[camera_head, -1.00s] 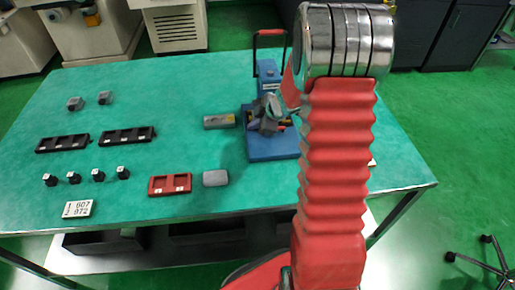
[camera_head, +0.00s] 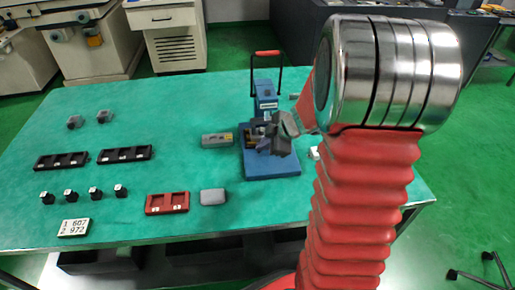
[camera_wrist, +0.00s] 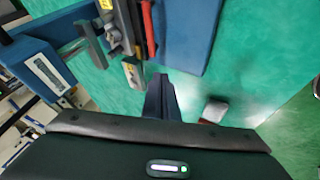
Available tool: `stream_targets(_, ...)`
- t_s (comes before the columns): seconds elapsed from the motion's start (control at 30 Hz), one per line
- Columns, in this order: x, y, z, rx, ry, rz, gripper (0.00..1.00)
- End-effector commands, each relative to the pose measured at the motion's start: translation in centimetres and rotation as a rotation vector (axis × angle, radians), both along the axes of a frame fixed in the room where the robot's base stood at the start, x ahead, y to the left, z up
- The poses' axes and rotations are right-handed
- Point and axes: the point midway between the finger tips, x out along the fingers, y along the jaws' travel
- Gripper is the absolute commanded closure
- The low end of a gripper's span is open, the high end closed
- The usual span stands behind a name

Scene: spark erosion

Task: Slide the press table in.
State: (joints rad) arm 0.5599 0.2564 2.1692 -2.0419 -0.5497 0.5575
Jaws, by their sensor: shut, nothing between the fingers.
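The blue press (camera_head: 266,95) stands on the green bench, with a flat blue base (camera_head: 272,168) and a black lever arch with a red grip (camera_head: 267,53). Its table area (camera_head: 256,133), a dark and yellowish assembly, sits between column and base, partly hidden by my gripper. In the wrist view, grey, yellow-marked and red press parts (camera_wrist: 130,72) lie at upper left beside the blue base (camera_wrist: 190,35). My gripper (camera_head: 275,143) is at the right of the press table area. Its dark fingers (camera_wrist: 162,85) are shut and empty; whether they touch the press is unclear.
A grey-yellow block (camera_head: 217,139) lies left of the press. A red tray (camera_head: 167,203) and a grey rounded box (camera_head: 213,196) lie in front. Black trays (camera_head: 124,154), small dark cubes and a number plate (camera_head: 74,228) are farther left. A small white thing (camera_head: 314,153) is right of the press.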

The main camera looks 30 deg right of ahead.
Motion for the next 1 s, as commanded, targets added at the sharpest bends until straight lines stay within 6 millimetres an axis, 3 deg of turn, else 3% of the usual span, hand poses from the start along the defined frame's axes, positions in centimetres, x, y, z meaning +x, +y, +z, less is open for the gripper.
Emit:
stream_targets(0.27,-1.2,-0.4,1.6,0.001,0.000,-0.002,1.00)
stream_targets(0.87,-1.2,-0.4,1.7,-0.003,-0.001,0.005,1.00)
stream_targets(1.0,-0.9,-1.6,1.7,-0.055,-0.015,-0.004,1.00)
